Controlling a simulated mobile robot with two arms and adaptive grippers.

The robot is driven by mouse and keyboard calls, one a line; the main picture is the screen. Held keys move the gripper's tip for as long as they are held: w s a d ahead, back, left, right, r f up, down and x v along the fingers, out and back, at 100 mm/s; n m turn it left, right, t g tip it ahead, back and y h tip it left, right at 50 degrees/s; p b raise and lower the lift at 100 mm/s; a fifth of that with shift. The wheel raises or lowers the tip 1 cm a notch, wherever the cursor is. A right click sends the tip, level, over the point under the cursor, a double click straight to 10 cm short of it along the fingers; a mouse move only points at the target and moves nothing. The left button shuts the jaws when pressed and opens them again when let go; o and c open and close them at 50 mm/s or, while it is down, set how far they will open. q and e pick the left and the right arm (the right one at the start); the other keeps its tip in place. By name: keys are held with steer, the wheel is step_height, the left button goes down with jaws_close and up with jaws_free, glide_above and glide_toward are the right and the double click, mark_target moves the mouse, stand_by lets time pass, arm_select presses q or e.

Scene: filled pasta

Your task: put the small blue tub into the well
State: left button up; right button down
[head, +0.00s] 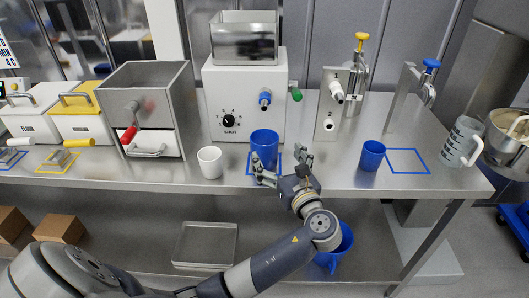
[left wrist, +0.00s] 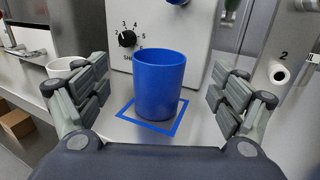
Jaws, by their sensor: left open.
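A blue tub (head: 264,146) stands upright inside a blue square outline on the steel bench, in front of the white machine. In the left wrist view the tub (left wrist: 159,88) is centred between the fingers. A smaller-looking blue tub (head: 372,156) stands farther right, beside an empty blue square outline (head: 408,161). My left gripper (head: 284,164) is open at the near side of the first tub, with visible space between tub and fingers in the left wrist view (left wrist: 160,82). I cannot tell which part is the well. My right gripper is not in view.
A white cup (head: 210,162) stands left of the first tub. The white machine (head: 240,103) has a steel hopper on top. Steel stands with yellow (head: 361,36) and blue (head: 431,64) knobs are to the right. A grey jug (head: 461,142) is near the right end. A blue jug (head: 340,247) is below.

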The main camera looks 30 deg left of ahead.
mark_target(269, 146)
arm_select(q)
steer(key=x, duration=0.2)
steer(key=p+x, duration=0.1)
steer(key=x, duration=0.5)
steer(key=shift+w+a+f, duration=0.1)
steer(key=shift+a+f, duration=0.1)
steer(key=shift+f, duration=0.2)
steer(key=shift+d, duration=0.1)
steer(key=c, duration=1.8)
